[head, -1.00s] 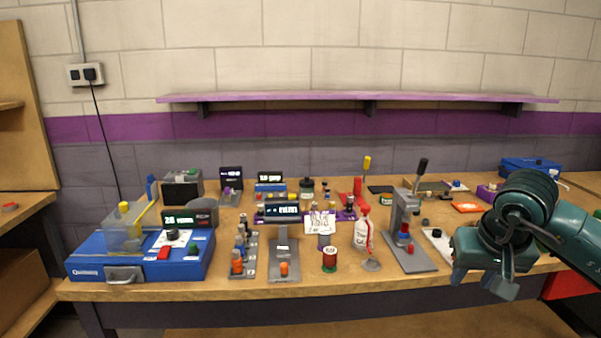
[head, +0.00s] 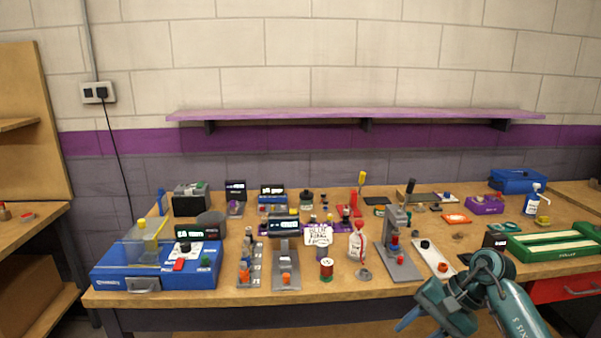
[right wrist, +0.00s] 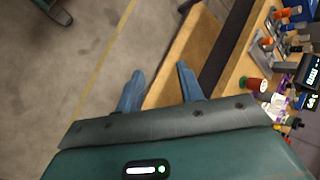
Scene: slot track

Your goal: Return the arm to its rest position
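My right arm comes in at the lower right of the head view, teal, in front of the bench's front edge. Its gripper (head: 408,322) is low at the bottom of the picture, with one blue finger showing clearly. In the right wrist view the two blue fingers (right wrist: 158,88) stand apart with nothing between them, over the floor and a lower wooden board. My left gripper is not in the head view.
The workbench (head: 330,292) holds a blue box (head: 150,277), a grey press (head: 396,245), a red-and-green spool (head: 326,269) and a green tray (head: 555,245). A purple shelf (head: 350,115) is on the wall. The floor (right wrist: 60,90) before the bench looks clear.

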